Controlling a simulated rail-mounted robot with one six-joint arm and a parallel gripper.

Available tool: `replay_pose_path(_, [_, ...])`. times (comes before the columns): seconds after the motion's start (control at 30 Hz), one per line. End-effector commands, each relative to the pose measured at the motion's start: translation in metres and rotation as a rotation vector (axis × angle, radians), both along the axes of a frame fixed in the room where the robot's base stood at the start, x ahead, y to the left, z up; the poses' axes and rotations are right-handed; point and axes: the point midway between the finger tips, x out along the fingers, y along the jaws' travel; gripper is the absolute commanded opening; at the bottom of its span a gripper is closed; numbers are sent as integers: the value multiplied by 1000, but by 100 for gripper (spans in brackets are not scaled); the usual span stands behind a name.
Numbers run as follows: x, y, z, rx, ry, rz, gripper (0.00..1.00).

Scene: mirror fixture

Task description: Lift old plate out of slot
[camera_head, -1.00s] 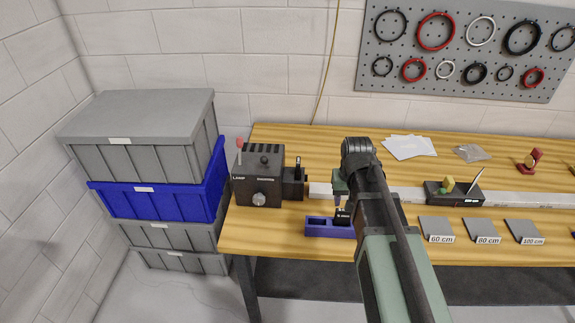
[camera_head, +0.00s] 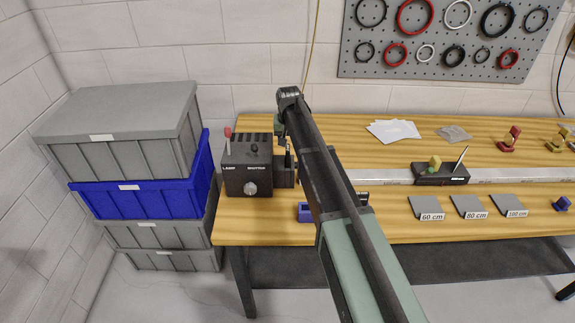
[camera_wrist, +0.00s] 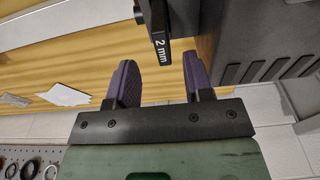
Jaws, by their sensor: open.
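In the head view my gripper (camera_head: 284,140) is above the slot holder (camera_head: 284,172). My arm covers part of the blue rack (camera_head: 304,212). A black piece (camera_head: 363,198) shows just right of the arm.
Several grey tiles (camera_head: 427,206) lie in front. Stacked crates (camera_head: 125,150) stand left of the bench.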

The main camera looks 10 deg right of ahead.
Motion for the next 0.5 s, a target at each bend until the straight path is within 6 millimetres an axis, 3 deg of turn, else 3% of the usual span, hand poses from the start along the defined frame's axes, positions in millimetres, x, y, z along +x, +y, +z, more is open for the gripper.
replay_pose_path(0.03, [2,1,-14,0,0,0,47])
replay_pose_path(0.2, [6,1,-48,0,0,0,47])
replay_pose_path(0.47, [7,1,-46,0,0,0,47])
replay_pose_path(0.5, [7,1,-46,0,0,0,42])
